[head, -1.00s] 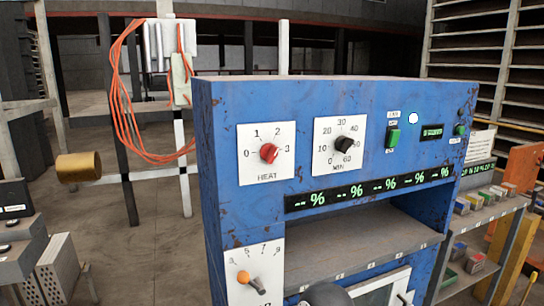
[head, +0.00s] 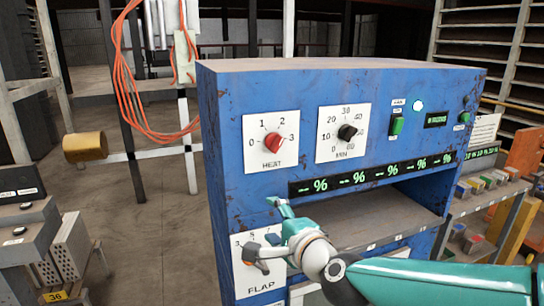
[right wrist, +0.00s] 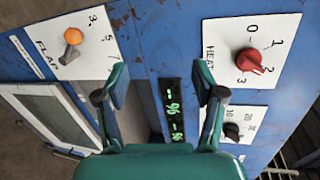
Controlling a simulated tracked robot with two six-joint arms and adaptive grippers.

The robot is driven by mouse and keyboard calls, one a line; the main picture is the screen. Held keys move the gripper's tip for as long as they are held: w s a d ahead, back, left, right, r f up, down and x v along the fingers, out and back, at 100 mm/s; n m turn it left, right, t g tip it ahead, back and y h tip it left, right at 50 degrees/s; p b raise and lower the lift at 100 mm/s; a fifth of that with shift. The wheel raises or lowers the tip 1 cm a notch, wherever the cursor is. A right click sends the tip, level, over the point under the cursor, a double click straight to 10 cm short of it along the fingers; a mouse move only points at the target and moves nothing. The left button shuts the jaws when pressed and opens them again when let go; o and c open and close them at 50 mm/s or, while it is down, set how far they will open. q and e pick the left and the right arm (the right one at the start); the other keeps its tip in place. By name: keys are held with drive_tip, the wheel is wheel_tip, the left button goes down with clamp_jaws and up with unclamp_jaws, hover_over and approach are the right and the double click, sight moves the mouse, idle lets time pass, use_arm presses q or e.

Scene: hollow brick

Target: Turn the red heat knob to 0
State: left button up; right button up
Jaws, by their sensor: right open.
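The red heat knob (head: 272,142) sits on a white plate marked 0 to 3 and HEAT, at the upper left of the blue machine's front. In the right wrist view the red knob (right wrist: 249,62) is at the upper right; its pointer seems to lie near 2, but I cannot tell exactly. My right gripper (head: 265,232) is open and empty, below the knob and in front of the flap plate. In the wrist view its fingers (right wrist: 162,85) are spread, with the knob off to the right, apart from them. My left gripper is not in view.
A black minutes knob (head: 347,132) is right of the heat plate. The orange-tipped flap lever (right wrist: 73,37) is on the opposite side of the gripper. Percent displays (head: 375,174) and a recessed shelf lie below the knobs. Free air lies in front of the heat plate.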

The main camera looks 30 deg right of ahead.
sight(278, 148)
drive_tip(key=s+d+r+m+t+h, duration=0.1)
drive_tip(key=s+d+r+m, duration=0.15)
drive_tip(key=r, duration=0.35)
drive_tip(key=s+d+r+m+t+h, duration=0.1)
drive_tip(key=s+r+m, duration=0.2)
drive_tip(key=r, duration=0.3)
drive_tip(key=p+x, duration=0.1)
drive_tip(key=x, duration=1.5)
drive_tip(key=shift+w+d, duration=0.2)
drive_tip(key=shift+w, duration=0.15)
drive_tip(key=c, duration=1.2)
drive_tip(key=shift+o, duration=0.3)
drive_tip(key=shift+a+f, duration=0.15)
drive_tip(key=shift+f, duration=0.05)
drive_tip(key=shift+n, duration=0.25)
